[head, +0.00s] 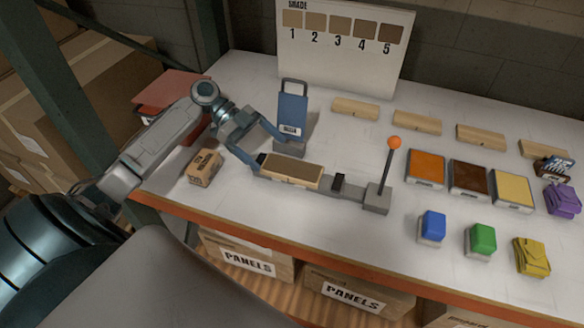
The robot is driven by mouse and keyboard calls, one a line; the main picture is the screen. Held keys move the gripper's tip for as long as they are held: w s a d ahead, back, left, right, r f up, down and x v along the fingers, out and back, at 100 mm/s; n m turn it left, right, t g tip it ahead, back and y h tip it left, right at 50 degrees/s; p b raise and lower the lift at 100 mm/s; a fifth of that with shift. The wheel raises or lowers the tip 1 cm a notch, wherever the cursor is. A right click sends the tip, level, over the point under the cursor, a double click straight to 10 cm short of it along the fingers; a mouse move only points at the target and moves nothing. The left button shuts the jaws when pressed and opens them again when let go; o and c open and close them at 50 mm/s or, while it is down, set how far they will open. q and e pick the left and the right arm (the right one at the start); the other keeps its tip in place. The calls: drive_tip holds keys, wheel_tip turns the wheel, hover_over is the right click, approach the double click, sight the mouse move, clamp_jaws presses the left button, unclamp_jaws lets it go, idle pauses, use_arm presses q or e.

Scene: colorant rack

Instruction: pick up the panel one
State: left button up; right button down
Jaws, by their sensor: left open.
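A brown-topped wooden panel (291,169) lies flat in a grey fixture (350,190) on the white table, left of an orange-knobbed lever. Several paler wooden panels lie in a row farther back: one at the left (355,109), then another (417,122), another (481,135) and one at the right (534,149). No number is readable on any panel, so I cannot tell which is panel one. My left gripper (270,153) is open, its fingers spread at the left end of the fixture, close to the panel there. My right gripper is not in view.
A blue labelled container (292,114) stands just behind the left gripper. A small cardboard box (204,167) sits to its left. A shade chart (345,45) stands at the back. Colored trays (426,168), blue (432,226) and green blocks (481,240) and cloths (532,256) occupy the right.

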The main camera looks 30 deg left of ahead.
sight(290, 168)
use_arm(q)
drive_tip(key=shift+x, duration=0.75)
drive_tip(key=shift+w+d+f+p, duration=0.15)
drive_tip(key=shift+w+d+p, duration=0.05)
drive_tip(key=shift+d+p, duration=0.35)
drive_tip(key=p+x, duration=0.1)
drive_tip(key=x, duration=0.1)
drive_tip(key=p+x, duration=0.1)
drive_tip(key=shift+w+d+f, duration=0.25)
drive_tip(key=shift+d, duration=0.05)
drive_tip(key=shift+d+f, duration=0.15)
drive_tip(key=shift+f, duration=0.05)
drive_tip(key=shift+c, duration=0.4)
drive_tip(key=c, duration=1.1)
